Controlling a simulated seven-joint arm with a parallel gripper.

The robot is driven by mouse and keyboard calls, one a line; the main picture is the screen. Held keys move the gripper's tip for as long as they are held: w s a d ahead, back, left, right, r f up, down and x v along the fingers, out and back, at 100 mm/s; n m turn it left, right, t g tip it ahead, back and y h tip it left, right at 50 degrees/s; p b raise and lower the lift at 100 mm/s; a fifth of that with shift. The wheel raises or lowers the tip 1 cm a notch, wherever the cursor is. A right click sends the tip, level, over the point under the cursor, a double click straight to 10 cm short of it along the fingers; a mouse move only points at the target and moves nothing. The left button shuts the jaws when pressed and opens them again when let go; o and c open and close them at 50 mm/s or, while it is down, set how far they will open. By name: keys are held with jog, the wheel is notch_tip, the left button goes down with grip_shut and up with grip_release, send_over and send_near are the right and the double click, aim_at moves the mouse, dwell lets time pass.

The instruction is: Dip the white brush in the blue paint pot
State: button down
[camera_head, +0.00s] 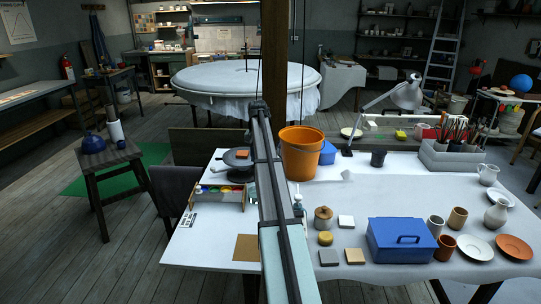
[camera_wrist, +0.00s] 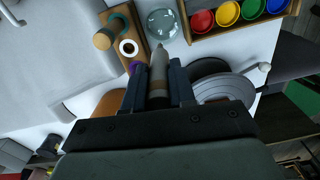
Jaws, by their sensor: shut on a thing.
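In the wrist view my gripper (camera_wrist: 159,80) is shut on a pale, tapered thing that looks like the white brush (camera_wrist: 158,70). It has a brownish band near the jaws, and its narrow end points away from them. The blue paint pot (camera_wrist: 276,5) is the far-right pot in a wooden tray (camera_wrist: 236,25) at the top right, apart from the brush. In the head view the tray (camera_head: 222,207) sits on the white table's left part, with the blue pot (camera_head: 200,189) at its left end. My gripper is not clear in that view, where my arm crosses the middle.
Red (camera_wrist: 203,20), yellow (camera_wrist: 228,12) and green (camera_wrist: 252,8) pots share the tray. A glass jar (camera_wrist: 162,23) stands left of it. A dark round wheel (camera_head: 237,158) lies behind the tray. An orange bucket (camera_head: 302,154) and a blue box (camera_head: 400,238) stand on the right.

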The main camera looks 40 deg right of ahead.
jog(key=w+a+f+t, duration=0.1)
jog(key=w+a+f, duration=0.2)
jog(key=w+a, duration=1.3)
jog(key=shift+w+a+f+m, duration=0.15)
jog(key=shift+w+a+m, duration=0.2)
jog(key=shift+a, duration=0.3)
jog(key=shift+s+f, duration=0.1)
notch_tip(320, 180, down, 7)
jog(key=shift+r, duration=0.25)
dwell(0.4)
notch_tip(320, 180, up, 7)
dwell(0.8)
